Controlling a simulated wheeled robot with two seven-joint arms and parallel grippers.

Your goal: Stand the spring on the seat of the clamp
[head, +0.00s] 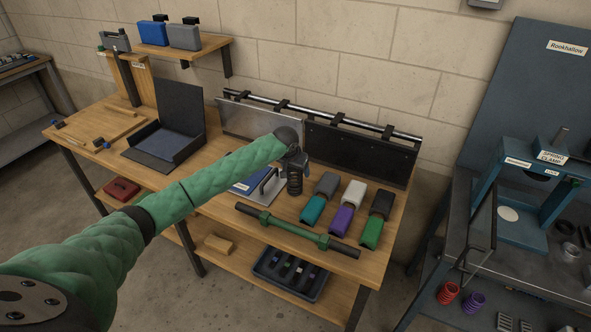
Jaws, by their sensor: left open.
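The clamp (524,236) is a blue frame on the grey bench at the right, with a labelled top block and a dark rod. A white round disc (508,213), which looks like its seat, lies bare inside the frame. A red spring (448,292) and a purple spring (473,302) stand side by side, lower than the bench top, left of and below the clamp; I cannot tell which one the task means. My left gripper (295,188) is open, pointing down over the wooden table, well left of the springs and clamp. My right gripper is out of view.
The wooden table holds a green-collared bar (296,231), several coloured-handled blocks (343,210), a dark open case (165,139) and an upright black panel (360,152). Dark rings (569,250) lie right of the clamp. A thin dark frame (478,232) stands at the bench's left edge.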

